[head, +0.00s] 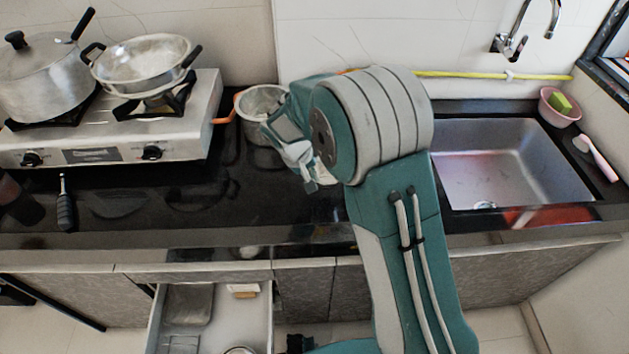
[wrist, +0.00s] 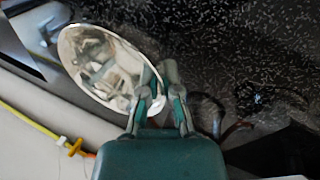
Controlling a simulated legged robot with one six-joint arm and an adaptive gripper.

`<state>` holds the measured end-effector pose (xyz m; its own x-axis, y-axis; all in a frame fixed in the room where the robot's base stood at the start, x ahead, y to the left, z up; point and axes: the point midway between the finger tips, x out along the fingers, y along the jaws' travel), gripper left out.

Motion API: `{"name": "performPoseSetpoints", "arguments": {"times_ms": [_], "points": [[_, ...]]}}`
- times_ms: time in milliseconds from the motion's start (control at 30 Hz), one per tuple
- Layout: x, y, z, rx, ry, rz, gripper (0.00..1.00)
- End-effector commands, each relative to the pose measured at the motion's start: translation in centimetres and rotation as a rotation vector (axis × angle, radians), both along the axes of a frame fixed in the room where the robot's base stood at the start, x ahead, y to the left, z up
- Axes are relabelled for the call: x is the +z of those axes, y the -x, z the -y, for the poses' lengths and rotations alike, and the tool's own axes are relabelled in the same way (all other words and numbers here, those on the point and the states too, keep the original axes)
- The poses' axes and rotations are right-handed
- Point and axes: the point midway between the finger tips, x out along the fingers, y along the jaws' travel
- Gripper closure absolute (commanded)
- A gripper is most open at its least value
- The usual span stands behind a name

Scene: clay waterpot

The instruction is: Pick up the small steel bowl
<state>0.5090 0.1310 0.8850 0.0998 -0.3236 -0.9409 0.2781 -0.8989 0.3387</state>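The small steel bowl (wrist: 88,62) shows in the wrist view as a shiny, tilted oval left of my fingers. My gripper (wrist: 160,78) has its two fingers close together, with the bowl's near rim between them, so it appears shut on that rim. In the head view my gripper (head: 303,165) points down over the counter, just right of a steel pot. My arm hides most of the bowl there. I cannot tell how far the bowl is above the counter.
The steel pot (head: 262,103) with an orange handle stands by the wall. A stove (head: 100,150) at left carries a lidded pot (head: 45,75) and a pan (head: 145,60). The sink (head: 510,160) is at right. A drawer (head: 235,310) is open below. The front-left counter has free room.

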Motion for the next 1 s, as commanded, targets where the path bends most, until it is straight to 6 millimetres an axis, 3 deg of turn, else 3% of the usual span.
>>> {"name": "performPoseSetpoints", "arguments": {"times_ms": [133, 300, 500, 700, 1000], "points": [[3.7, 2.6, -1.2, 0.004, -0.002, 0.006, 1.0], [5.4, 6.6, -2.9, 0.005, -0.002, 0.002, 1.0], [6.8, 9.6, -4.1, 0.004, -0.001, 0.002, 1.0], [7.3, 10.8, -4.5, 0.0, 0.0, 0.0, 1.0], [7.4, 10.9, -4.5, 0.0, 0.0, 0.001, 1.0]]}}
